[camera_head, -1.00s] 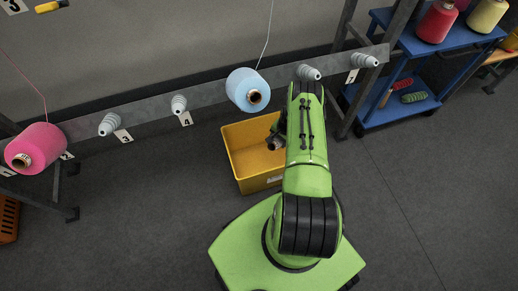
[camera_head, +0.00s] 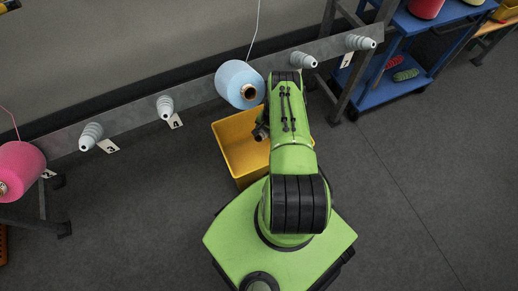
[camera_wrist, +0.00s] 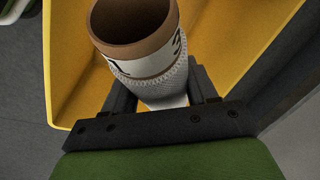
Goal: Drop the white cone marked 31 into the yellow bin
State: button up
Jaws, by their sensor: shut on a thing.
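The white cone (camera_wrist: 150,68) has a brown tube end and dark digits, of which a 3 and part of another show. In the wrist view my gripper (camera_wrist: 162,95) is shut on it, one finger on each side. The yellow bin (camera_wrist: 62,70) spreads behind and around the cone in that view. In the head view the yellow bin (camera_head: 236,163) stands on the floor left of my arm, partly covered by it. My gripper (camera_head: 262,131) is over the bin there, mostly hidden behind my arm, and the cone's height above the bin floor is unclear.
A grey rail with pegs (camera_head: 165,107) runs behind the bin. A blue cone (camera_head: 238,82) hangs on it just above the bin, its thread going up. A pink cone (camera_head: 20,170) is at the left. A blue shelf cart (camera_head: 395,85) stands at the right. The right-hand floor is clear.

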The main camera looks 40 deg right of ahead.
jog(key=shift+r, duration=0.1)
jog(key=o, duration=1.3)
jog(key=shift+o, duration=0.2)
notch_tip(320, 180, up, 16)
jog(key=s+d+p, duration=0.1)
jog(key=s+p, duration=0.1)
jog(key=p, duration=0.4)
jog(key=shift+s+f, duration=0.25)
jog(key=shift+s, duration=0.05)
